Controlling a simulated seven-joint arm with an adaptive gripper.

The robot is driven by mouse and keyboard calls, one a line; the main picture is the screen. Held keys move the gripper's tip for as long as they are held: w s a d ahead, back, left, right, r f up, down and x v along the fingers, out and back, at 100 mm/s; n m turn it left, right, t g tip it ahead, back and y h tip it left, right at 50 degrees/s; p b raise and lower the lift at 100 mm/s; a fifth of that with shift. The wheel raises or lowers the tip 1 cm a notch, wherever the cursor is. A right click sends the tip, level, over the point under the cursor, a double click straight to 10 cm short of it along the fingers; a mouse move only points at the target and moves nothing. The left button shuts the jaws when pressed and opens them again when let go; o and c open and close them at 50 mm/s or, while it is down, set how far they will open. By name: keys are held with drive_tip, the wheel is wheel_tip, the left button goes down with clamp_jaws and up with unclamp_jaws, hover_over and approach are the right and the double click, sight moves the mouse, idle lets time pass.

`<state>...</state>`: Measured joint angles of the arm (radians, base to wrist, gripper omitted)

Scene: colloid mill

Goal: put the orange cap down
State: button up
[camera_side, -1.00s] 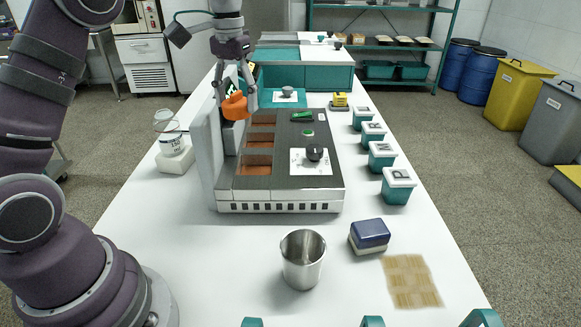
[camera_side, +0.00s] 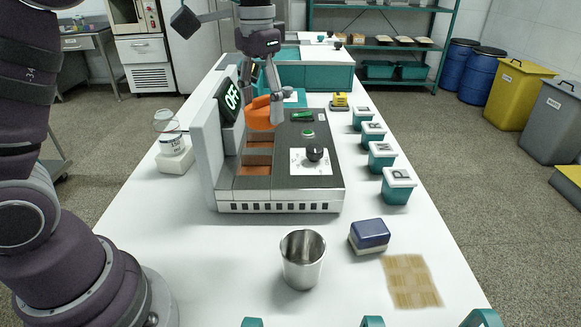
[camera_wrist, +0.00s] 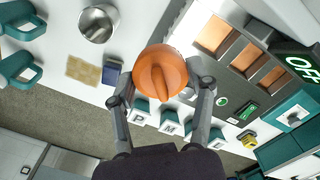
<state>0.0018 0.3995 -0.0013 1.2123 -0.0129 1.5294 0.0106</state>
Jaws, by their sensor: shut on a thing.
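The orange cap (camera_side: 262,113) is round with a raised grip ridge on top. My gripper (camera_side: 262,98) is shut on it and holds it over the far left part of the mill (camera_side: 310,183), near its dark screen panel. In the wrist view the cap (camera_wrist: 161,72) is between the two fingers of my gripper (camera_wrist: 160,90), with its ridge facing the camera. In the side view I cannot tell whether the cap touches the mill top.
The mill's screen (camera_side: 231,96) reads OFF. Several lidded teal containers (camera_side: 396,190) line the right side. A steel cup (camera_side: 302,262), a blue block (camera_side: 369,235) and a woven mat (camera_side: 410,281) are in front. White table (camera_side: 200,270) is clear at front left.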

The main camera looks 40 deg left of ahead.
drive_tip(key=s+a+n, duration=0.4)
drive_tip(key=a+n, duration=0.1)
drive_tip(key=a, duration=0.8)
drive_tip(key=n, duration=0.5)
hover_over(148, 205)
wheel_tip(148, 205, down, 12)
wheel_tip(148, 205, down, 10)
drive_tip(key=shift+r, duration=0.2)
drive_tip(key=shift+f, duration=0.1)
drive_tip(key=shift+f, duration=0.1)
drive_tip(key=o, duration=1)
